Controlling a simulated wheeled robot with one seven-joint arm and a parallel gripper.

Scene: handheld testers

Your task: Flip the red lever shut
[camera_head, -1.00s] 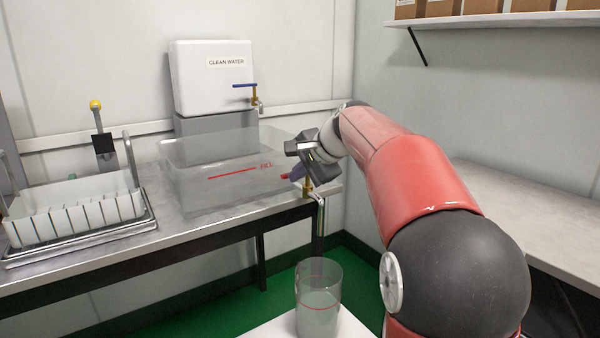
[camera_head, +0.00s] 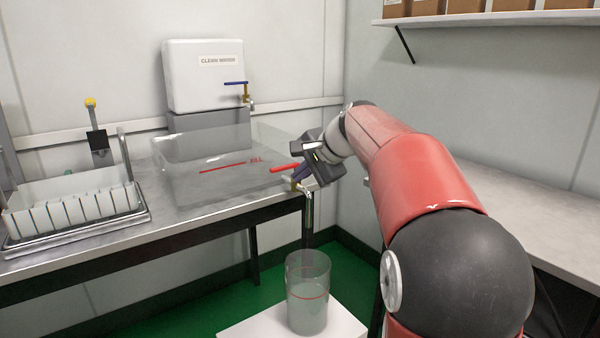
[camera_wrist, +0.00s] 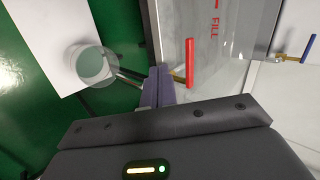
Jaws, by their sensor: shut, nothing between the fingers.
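The red lever (camera_head: 285,169) points left from a brass valve at the front right corner of the clear tank (camera_head: 185,190). In the wrist view the red lever (camera_wrist: 190,62) stands just right of my fingertips, with a small gap visible. My gripper (camera_head: 300,171) has its purple fingers shut and empty beside the valve; they also show in the wrist view (camera_wrist: 158,85). A metal spout (camera_head: 309,205) hangs below the valve. I cannot tell whether water runs from it. A clear beaker (camera_head: 307,285) with a red line holds liquid under the spout.
The beaker stands on a white stand (camera_head: 345,325). A white clean-water container (camera_head: 205,90) with a blue-handled tap sits behind the tank. A rack (camera_head: 75,212) is at left on the metal bench (camera_head: 200,219). A grey counter lies at right.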

